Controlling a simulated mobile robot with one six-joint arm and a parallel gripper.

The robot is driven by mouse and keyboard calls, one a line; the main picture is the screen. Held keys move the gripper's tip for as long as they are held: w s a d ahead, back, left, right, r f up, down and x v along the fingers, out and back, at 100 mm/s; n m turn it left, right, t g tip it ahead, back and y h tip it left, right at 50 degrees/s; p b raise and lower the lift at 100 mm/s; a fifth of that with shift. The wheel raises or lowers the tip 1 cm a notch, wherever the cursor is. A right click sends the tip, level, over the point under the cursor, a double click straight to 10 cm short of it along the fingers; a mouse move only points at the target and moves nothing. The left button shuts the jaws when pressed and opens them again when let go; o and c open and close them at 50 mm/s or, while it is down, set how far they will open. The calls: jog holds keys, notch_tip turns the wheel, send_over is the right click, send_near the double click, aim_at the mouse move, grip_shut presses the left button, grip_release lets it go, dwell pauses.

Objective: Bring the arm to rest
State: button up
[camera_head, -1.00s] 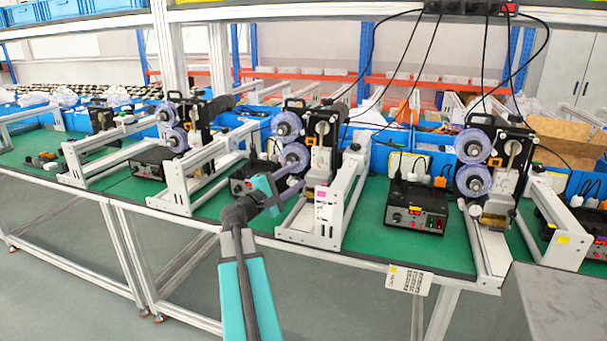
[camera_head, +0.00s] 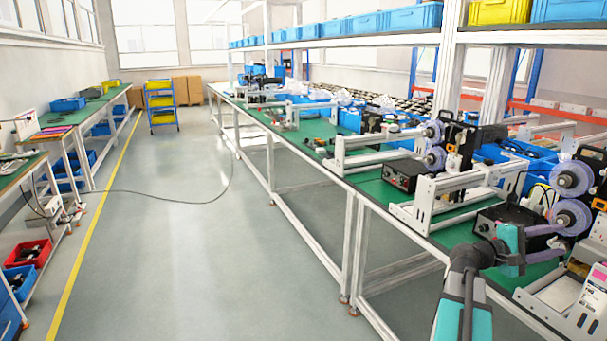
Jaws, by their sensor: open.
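My arm, teal and dark grey, rises from the lower right. My gripper (camera_head: 562,240) has two pale lilac fingers pointing right. They are apart, with nothing seen between them. The gripper shows in front of the coder machine (camera_head: 574,178) with its two purple-rimmed reels at the right edge. I cannot tell how far the fingertips are from the lower reel.
The green-topped bench (camera_head: 318,160) with coder machines, white frames and a black control box (camera_head: 408,174) runs away at right. A grey aisle floor (camera_head: 180,240) lies open at left, crossed by a black cable (camera_head: 150,193). A yellow-and-blue rack (camera_head: 161,104) stands far back.

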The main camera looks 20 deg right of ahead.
jog(key=w+a+f+n+t, duration=0.35)
jog(key=w+a+f, duration=0.35)
jog(key=w, duration=0.4)
jog(key=w+a+f+n+t+y+p, duration=0.1)
jog(key=w+a+f+y, duration=0.15)
jog(key=a+f, duration=0.6)
jog(key=w+a+f+n+t+y, duration=0.1)
jog(key=w+a+f, duration=0.35)
jog(key=f, duration=0.75)
jog(key=w+a+f+n+t+y+p, duration=0.1)
jog(key=w+a+f+y, duration=0.1)
jog(key=a+f, duration=0.8)
jog(key=s+a+f+g+y, duration=0.1)
jog(key=s+a+f+y, duration=0.2)
jog(key=s+a+f, duration=0.45)
jog(key=s+a+f+g+y, duration=0.15)
jog(key=s+a+f, duration=0.25)
jog(key=a+f, duration=0.65)
jog(key=s+a+f+m+g+y, duration=0.1)
jog(key=s+a+f+m+y, duration=0.2)
jog(key=s+a, duration=0.4)
jog(key=s+a+f+m+g+y, duration=0.2)
jog(key=s+a+f+y, duration=0.3)
jog(key=a, duration=0.6)
jog(key=s+m, duration=0.1)
jog(key=s, duration=0.1)
jog(key=shift+s+a+p, duration=0.3)
jog(key=shift+s+p, duration=0.05)
jog(key=shift+m, duration=0.25)
